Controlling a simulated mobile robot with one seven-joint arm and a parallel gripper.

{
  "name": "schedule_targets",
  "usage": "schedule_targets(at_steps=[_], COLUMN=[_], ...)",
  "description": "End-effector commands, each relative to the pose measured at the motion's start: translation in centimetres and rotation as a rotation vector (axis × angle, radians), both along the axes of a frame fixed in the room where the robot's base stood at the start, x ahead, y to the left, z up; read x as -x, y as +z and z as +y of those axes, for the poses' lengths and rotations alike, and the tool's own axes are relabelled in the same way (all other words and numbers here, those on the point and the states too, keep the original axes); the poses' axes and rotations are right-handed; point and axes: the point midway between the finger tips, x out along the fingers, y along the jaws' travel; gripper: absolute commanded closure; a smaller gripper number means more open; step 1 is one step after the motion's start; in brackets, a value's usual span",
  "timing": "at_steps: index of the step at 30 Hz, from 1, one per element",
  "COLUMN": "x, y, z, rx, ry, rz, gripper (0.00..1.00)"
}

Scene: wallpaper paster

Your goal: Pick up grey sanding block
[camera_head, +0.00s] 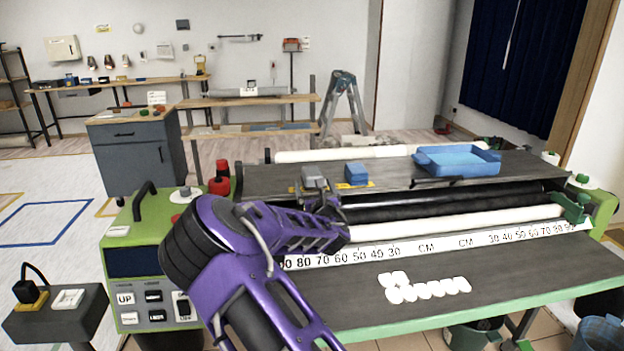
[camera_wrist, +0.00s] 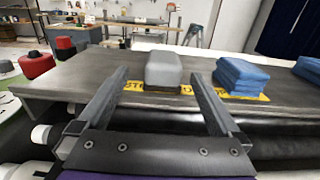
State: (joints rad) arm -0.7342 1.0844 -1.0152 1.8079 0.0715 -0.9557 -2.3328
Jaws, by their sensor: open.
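The grey sanding block (camera_wrist: 163,70) sits on the dark upper shelf of the machine, on a yellow marked strip. It also shows in the head view (camera_head: 313,176), just beyond my gripper and partly hidden by it. My gripper (camera_wrist: 157,77) is open and empty. In the wrist view its two fingers point forward, one on each side of the block's outline. The block appears a little ahead of and between the fingertips, and I see no contact.
A folded blue cloth-like stack (camera_wrist: 240,77) lies right of the block. A blue tray (camera_head: 457,162) stands farther right on the shelf (camera_head: 400,182). Red knobs (camera_wrist: 37,65) are at the left. Black and white rollers (camera_head: 440,223) run in front, below the shelf.

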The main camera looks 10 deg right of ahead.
Motion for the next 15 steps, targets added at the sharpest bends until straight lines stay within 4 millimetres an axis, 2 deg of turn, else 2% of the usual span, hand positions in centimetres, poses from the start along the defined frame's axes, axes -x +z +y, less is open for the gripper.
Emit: schedule_targets(at_steps=[3,11,15], x=[-1.5,-3.0,-5.0], y=[0.0,0.2,0.7], z=[0.0,-0.2,-0.7], rx=[0.0,-0.001,-0.002], ry=[0.0,0.0,-0.001], rz=[0.0,-0.001,-0.002], gripper=[0.0,0.0,0.0])
